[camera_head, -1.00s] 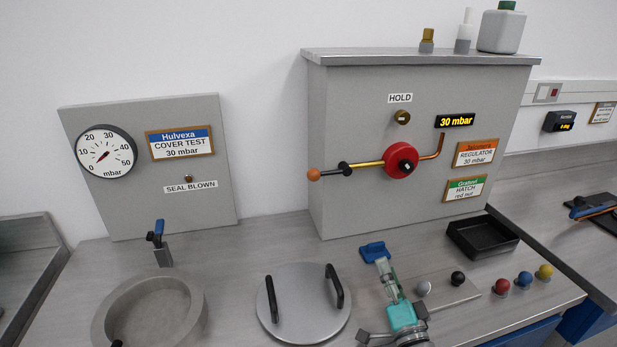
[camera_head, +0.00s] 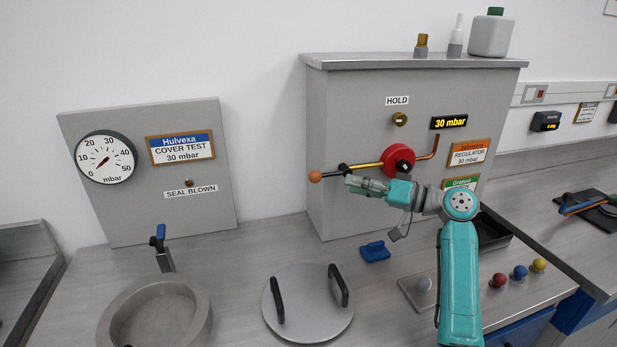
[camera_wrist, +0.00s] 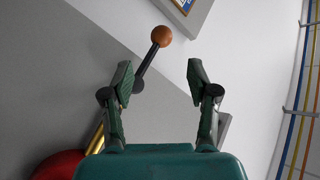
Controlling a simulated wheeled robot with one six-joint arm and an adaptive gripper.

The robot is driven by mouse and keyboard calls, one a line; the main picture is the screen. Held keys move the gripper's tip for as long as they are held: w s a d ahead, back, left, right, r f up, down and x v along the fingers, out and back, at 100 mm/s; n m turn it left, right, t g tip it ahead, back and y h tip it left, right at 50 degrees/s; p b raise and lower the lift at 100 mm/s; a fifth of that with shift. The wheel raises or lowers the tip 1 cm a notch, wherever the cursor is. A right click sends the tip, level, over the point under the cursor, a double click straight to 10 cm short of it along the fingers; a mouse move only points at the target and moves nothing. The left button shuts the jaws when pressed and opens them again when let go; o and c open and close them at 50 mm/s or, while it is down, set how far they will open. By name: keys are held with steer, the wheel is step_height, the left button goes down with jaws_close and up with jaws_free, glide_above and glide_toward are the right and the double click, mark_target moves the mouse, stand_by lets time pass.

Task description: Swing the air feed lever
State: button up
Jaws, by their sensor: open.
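The air feed lever shows in the head view as a black grip (camera_head: 333,172) with an orange ball end (camera_head: 315,176), on a brass rod that runs from a red hub (camera_head: 397,160). It points left, nearly level. My gripper (camera_head: 350,182) is in front of the lever, close to the black grip. In the wrist view my gripper (camera_wrist: 160,80) is open, and the orange ball (camera_wrist: 161,36) lies ahead of the fingertips. The black grip (camera_wrist: 147,66) passes behind the left finger. I cannot tell whether they touch. Part of the brass rod is hidden.
The display (camera_head: 449,122) reads 30 mbar. The round gauge (camera_head: 105,157) stands on the left panel. A round lid (camera_head: 307,302) with two handles, a blue object (camera_head: 375,251) and several coloured knobs lie on the bench. The space left of the lever is clear.

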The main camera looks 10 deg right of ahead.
mark_target(322, 177)
steer(key=x, duration=1)
steer(key=shift+w+a+r, duration=0.1)
steer(key=shift+w+a, duration=0.05)
steer(key=shift+a, duration=0.25)
jaws_close()
